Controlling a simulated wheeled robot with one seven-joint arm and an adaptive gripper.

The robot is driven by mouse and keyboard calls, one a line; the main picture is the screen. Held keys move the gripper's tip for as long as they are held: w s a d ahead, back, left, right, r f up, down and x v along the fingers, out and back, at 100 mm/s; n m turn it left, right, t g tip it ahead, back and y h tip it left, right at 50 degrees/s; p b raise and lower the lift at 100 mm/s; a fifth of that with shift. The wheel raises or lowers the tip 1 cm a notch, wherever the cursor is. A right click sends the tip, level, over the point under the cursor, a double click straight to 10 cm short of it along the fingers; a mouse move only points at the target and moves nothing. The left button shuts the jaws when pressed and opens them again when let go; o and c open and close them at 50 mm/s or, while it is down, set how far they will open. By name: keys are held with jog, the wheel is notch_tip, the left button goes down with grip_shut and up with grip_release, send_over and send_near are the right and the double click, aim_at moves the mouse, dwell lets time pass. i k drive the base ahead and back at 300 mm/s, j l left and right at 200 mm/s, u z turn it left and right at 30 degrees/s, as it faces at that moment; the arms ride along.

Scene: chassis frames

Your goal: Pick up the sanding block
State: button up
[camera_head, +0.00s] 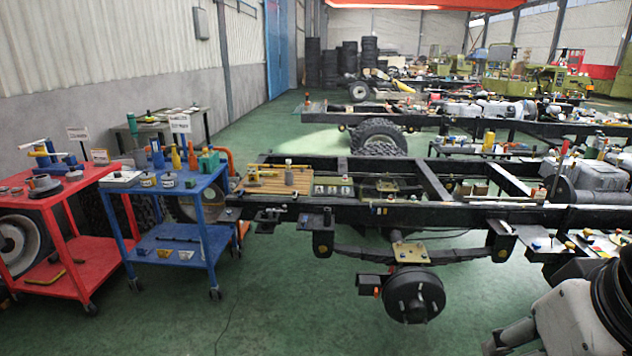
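I cannot pick out the sanding block for certain; many small items are too small to tell apart at this distance. Small tools and blocks lie on a slatted wooden board (262,188) on the near end of the black chassis frame (440,214). More small items lie along that frame to the right. Part of my white and black arm (570,318) shows at the lower right corner, in front of the chassis. The fingers of my gripper do not show.
A red cart (85,262) and a blue cart (178,246) with tools stand at the left. A green bench (150,128) is behind them. A wheel hub (414,296) hangs below the chassis. The green floor (270,315) in front is clear.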

aim_at(190, 183)
jog(key=i+j, duration=1.1)
jog(key=j, duration=0.15)
jog(key=i+j, duration=1.1)
jog(key=j, duration=0.15)
jog(key=i+j, duration=1.05)
jog(key=j, duration=0.25)
jog(key=j+u, duration=0.05)
